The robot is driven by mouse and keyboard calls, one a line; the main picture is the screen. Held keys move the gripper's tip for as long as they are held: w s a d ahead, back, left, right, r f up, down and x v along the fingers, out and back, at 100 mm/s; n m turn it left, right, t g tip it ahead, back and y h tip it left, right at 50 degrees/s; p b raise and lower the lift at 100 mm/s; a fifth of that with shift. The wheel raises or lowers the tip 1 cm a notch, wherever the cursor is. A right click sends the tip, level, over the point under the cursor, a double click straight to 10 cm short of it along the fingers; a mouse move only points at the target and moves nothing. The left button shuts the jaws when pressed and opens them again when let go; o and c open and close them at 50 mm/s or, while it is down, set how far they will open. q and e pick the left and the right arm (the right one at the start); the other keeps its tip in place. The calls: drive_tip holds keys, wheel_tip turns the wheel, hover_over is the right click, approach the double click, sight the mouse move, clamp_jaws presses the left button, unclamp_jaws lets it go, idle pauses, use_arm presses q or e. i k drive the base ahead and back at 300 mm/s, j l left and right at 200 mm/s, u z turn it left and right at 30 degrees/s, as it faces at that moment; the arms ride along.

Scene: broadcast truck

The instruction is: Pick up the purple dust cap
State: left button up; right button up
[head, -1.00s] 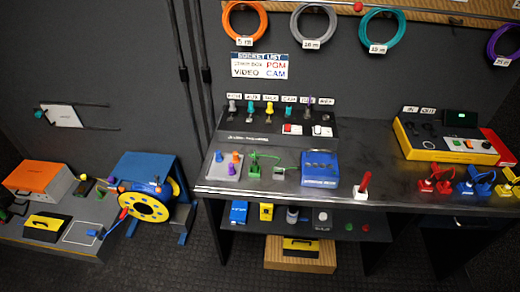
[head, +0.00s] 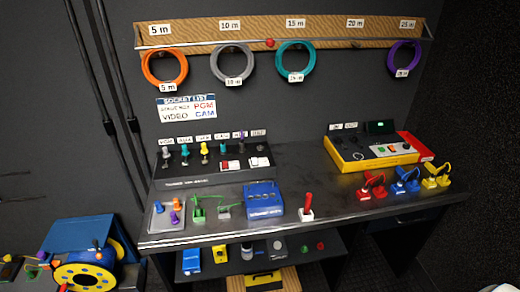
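A small purple piece (head: 175,217), which looks like the purple dust cap, sits on a flat grey tray (head: 157,227) at the left end of the dark workbench (head: 330,214). An orange piece (head: 179,203) and a blue piece (head: 159,207) stand on the same tray, close to it. Neither of my grippers shows in the head view.
Right of the tray are green connectors (head: 199,211), a blue box (head: 264,202) and a red-handled switch (head: 307,206). A black panel with plugs (head: 215,174) stands behind. The yellow-edged console (head: 371,150) is at right. A cable reel (head: 85,276) is at lower left.

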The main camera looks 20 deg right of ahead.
sight(174, 220)
drive_tip(key=i+j+z, duration=0.25)
drive_tip(key=z, duration=0.25)
drive_tip(key=i+j+z, duration=0.15)
drive_tip(key=j+z, duration=0.3)
